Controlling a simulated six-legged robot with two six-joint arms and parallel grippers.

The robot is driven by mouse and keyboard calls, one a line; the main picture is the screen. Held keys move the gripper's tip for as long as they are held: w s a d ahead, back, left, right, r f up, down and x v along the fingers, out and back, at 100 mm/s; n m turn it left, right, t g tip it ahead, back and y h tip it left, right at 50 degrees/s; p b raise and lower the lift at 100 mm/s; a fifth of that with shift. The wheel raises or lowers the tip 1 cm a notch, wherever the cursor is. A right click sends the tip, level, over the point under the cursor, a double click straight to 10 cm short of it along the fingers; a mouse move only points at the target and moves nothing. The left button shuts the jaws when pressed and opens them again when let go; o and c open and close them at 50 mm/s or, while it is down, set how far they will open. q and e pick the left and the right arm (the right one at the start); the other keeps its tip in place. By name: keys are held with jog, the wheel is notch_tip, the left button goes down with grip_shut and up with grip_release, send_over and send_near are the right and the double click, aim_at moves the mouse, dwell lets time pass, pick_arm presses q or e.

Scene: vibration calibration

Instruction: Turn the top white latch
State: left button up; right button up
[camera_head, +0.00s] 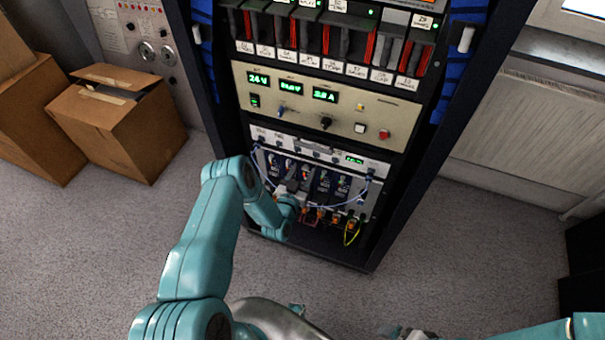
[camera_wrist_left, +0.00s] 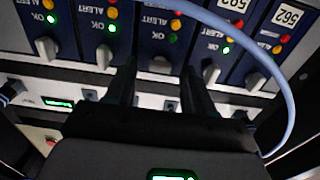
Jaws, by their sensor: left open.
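A row of white latches shows in the left wrist view, one at the end of each dark blue module. The middle white latch (camera_wrist_left: 160,64) lies between the two black fingers of my left gripper (camera_wrist_left: 158,84). The fingers are apart, one on each side of it; I cannot tell whether either touches it. In the head view my left gripper (camera_head: 291,187) reaches into the lower bay of the rack (camera_head: 325,258), in front of the blue modules (camera_head: 322,187). The arm and gripper hide part of that bay. A teal piece of my right arm shows at the bottom right; its gripper cannot be made out.
A pale blue cable (camera_wrist_left: 290,95) arcs close by on the right in the wrist view. Above the modules is a beige panel (camera_head: 300,118) with green displays. A cardboard box (camera_head: 120,125) stands left of the rack. A radiator (camera_head: 535,125) is on the right. The grey floor is mostly clear.

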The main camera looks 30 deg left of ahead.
pick_arm(q)
grip_shut()
jog(key=shift+m, duration=0.3)
jog(key=m+b, duration=0.2)
jog(key=m, duration=0.1)
jog(key=shift+w+d+f+m, duration=0.1)
jog(key=shift+m, duration=0.2)
jog(key=shift+d+f+m+b, duration=0.1)
jog(key=shift+m+b, duration=1.4)
jog(key=shift+m, duration=1.95)
jog(key=shift+d+f+m+b, duration=0.1)
jog(key=shift+m+b, duration=1.35)
jog(key=shift+m, duration=2)
